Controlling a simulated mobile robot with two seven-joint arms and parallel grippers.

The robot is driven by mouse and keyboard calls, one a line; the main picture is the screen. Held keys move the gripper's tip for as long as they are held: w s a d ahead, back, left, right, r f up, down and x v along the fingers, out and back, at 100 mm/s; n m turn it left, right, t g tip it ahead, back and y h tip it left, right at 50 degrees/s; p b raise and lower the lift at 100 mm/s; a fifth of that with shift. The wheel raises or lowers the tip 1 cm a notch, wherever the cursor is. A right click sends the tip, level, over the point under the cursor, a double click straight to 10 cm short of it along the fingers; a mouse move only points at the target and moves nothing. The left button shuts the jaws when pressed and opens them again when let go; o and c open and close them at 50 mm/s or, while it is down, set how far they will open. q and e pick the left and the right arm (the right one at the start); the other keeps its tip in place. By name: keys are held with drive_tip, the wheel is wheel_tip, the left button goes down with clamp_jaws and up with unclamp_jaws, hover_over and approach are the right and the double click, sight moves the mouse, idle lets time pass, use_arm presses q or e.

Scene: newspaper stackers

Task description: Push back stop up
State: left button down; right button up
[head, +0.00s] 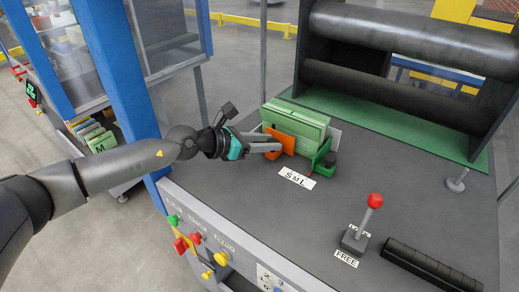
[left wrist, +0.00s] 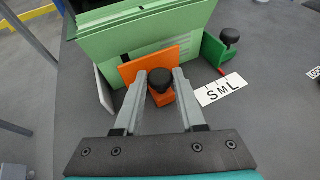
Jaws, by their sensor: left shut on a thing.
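An orange stop (head: 283,139) with a black knob stands against a stack of green sheets (head: 300,120). My left gripper (head: 276,143) reaches in from the left at this stop. In the left wrist view, its two fingers lie on either side of the black knob (left wrist: 160,80) of the orange stop (left wrist: 150,64), shut on it. A green stop (left wrist: 216,50) with its own black knob stands at the right end of the stack; it also shows in the head view (head: 322,154). My right gripper is not in view.
An S M L label (head: 297,179) lies on the grey table in front of the stops. A red-knobbed lever (head: 374,205) stands nearer the front, by a FREE label. Black rollers (head: 400,85) stand at the back over a green mat. A blue post (head: 124,75) is at left.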

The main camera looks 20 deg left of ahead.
use_arm(q)
drive_tip(key=shift+w+d, duration=0.1)
drive_tip(key=shift+w, duration=0.05)
drive_tip(key=c, duration=0.8)
unclamp_jaws()
